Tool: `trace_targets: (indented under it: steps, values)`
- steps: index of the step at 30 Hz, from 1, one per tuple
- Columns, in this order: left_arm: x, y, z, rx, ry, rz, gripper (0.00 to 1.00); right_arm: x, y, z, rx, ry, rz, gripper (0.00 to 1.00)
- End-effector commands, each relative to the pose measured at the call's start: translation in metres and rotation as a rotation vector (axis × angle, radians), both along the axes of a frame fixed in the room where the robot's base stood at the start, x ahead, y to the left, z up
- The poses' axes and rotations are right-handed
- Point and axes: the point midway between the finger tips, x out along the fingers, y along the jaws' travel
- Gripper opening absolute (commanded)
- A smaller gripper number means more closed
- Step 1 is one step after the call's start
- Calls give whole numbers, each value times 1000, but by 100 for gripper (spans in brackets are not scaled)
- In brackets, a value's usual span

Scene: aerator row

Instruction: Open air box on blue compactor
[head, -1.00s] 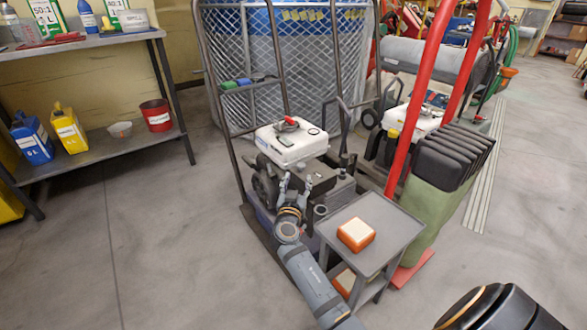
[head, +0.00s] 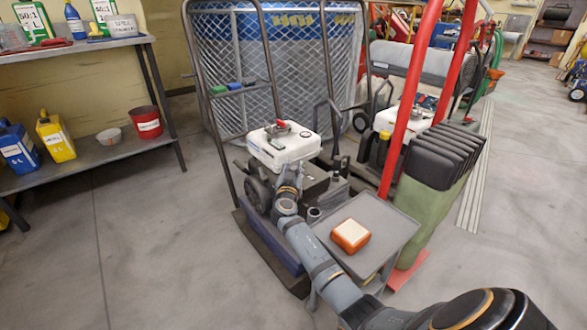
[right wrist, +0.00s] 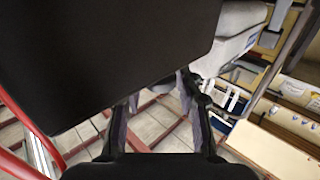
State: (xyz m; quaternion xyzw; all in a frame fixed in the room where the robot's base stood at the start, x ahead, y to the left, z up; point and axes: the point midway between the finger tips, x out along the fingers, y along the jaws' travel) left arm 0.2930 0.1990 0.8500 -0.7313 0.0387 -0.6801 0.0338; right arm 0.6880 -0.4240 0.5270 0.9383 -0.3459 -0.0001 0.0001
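The blue compactor (head: 268,238) stands in the middle of the head view, with a white tank (head: 286,150) and a red cap on its engine. Dark engine parts (head: 318,185) sit below and right of the tank; I cannot tell the air box's lid or latches apart there. My right gripper (head: 291,177) is low at the engine's front, its fingers mostly hidden. In the right wrist view the gripper (right wrist: 160,125) has its fingers apart with nothing between them. A large black box-like part (right wrist: 95,55) fills the upper left there, close to the fingers. My left gripper is out of view.
A grey cart (head: 385,215) carrying an orange and white block (head: 350,236) stands right of the engine. A shelf (head: 100,155) stands left; floor between is clear.

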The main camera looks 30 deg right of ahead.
Motion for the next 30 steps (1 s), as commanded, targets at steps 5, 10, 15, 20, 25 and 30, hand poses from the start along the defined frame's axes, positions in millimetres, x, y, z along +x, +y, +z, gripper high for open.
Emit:
trace_targets:
  steps: [5,10,15,20,25,30]
  values:
    - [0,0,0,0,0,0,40,0,0,0,0,0,0,6]
    - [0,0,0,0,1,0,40,0,0,0,0,0,0,0]
    - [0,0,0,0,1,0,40,0,0,0,1,1,0,0]
    - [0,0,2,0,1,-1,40,0,0,1,8,1,0,0]
    - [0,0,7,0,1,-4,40,0,-2,4,30,2,-1,0]
    - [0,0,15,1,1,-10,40,0,-5,8,65,6,-1,0]
